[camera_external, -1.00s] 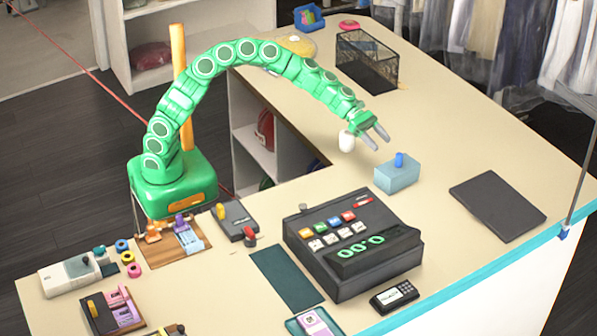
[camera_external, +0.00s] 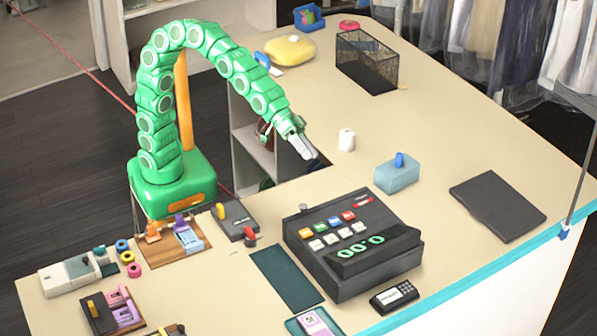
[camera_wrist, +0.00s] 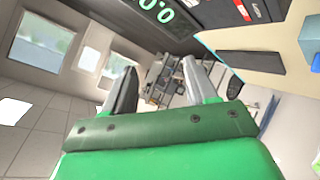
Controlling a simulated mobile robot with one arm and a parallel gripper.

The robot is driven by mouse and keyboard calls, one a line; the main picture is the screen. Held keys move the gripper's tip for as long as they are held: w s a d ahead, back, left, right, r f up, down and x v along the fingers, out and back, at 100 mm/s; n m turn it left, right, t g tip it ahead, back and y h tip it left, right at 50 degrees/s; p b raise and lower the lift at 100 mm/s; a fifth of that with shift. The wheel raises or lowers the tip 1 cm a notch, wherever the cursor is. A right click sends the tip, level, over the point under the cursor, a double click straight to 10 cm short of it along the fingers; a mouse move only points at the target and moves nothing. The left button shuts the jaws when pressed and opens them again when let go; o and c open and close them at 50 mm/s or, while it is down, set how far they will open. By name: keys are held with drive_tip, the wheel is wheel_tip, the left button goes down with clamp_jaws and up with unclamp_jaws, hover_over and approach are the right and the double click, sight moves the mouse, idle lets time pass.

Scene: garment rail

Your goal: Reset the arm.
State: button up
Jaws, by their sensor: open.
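My green segmented arm arches up from its green base, and my gripper (camera_external: 309,153) hangs at its end, pointing down and to the right. It is above the inner edge of the counter, left of a small white roll (camera_external: 347,139) and apart from it. In the wrist view my gripper (camera_wrist: 158,82) shows two grey fingers spread apart with nothing between them.
The counter (camera_external: 440,150) holds a cash register (camera_external: 350,245), a light blue box (camera_external: 397,176), a black mesh basket (camera_external: 366,62), a yellow rounded object (camera_external: 290,50) and a dark flat pad (camera_external: 497,206). The counter right of the roll is largely clear. Clothes hang at the back right.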

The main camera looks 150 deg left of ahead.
drive_tip(key=s+d+r+m+t, duration=0.1)
drive_tip(key=s+d+r+m, duration=0.1)
drive_tip(key=d+r+m, duration=0.35)
drive_tip(key=s+d+r+m+t, duration=0.1)
drive_tip(key=s+d+r+m, duration=0.1)
drive_tip(key=d+m, duration=0.6)
drive_tip(key=s+d+f+g+h, duration=0.1)
drive_tip(key=s+d+f+g, duration=0.3)
drive_tip(key=s+f, duration=0.3)
drive_tip(key=s+d+f+n+g+h, duration=0.1)
drive_tip(key=s+d+f+g, duration=0.4)
drive_tip(key=s, duration=1.3)
drive_tip(key=s+d+f+n+g, duration=0.1)
drive_tip(key=s+d+f+g, duration=0.4)
drive_tip(key=s+f, duration=0.5)
drive_tip(key=shift+s+f+h, duration=0.3)
drive_tip(key=shift+s+h, duration=0.1)
drive_tip(key=shift+s, duration=0.8)
